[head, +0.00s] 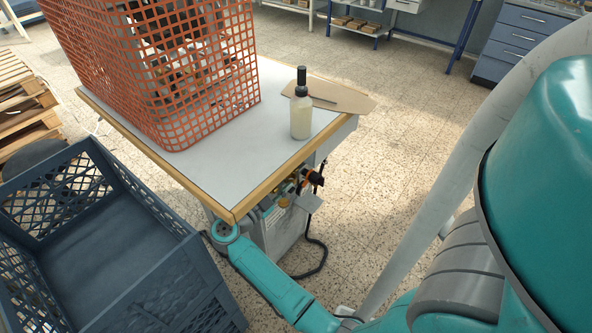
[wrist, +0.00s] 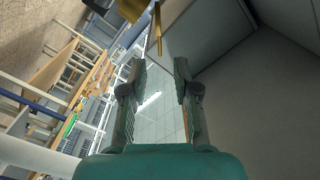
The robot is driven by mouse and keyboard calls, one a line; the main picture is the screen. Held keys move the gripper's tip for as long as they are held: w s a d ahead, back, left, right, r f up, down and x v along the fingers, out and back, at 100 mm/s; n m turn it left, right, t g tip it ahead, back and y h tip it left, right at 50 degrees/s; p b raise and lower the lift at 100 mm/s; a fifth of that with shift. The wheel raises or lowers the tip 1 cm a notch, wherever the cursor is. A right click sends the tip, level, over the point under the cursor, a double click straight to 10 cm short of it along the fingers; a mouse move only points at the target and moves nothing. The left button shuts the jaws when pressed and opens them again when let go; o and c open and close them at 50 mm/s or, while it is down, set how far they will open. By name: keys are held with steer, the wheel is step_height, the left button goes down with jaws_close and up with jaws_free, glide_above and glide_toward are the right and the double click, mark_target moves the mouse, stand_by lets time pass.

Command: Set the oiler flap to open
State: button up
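In the head view, a unit with orange, yellow and dark fittings (head: 308,180) sits below the table's right edge. A small light grey plate (head: 308,201) juts out there; it may be the oiler flap, but I cannot tell its position. In the wrist view, my gripper (wrist: 160,68) is open and empty, with its two fingers apart. A yellow part (wrist: 135,10) and a grey panel (wrist: 205,40) lie beyond the fingertips. In the head view, my teal arm reaches to the table's front corner, and my gripper is hidden from view.
The table (head: 215,150) carries an orange mesh guard (head: 165,75), a pale bottle with a black top (head: 301,118) and a thin brown board (head: 345,97). A blue-grey crate (head: 165,215) stands close left of my arm. A dark hose (head: 318,262) hangs below.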

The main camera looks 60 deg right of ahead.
mark_target(296, 170)
steer(key=shift+x, duration=3.45)
jaws_close()
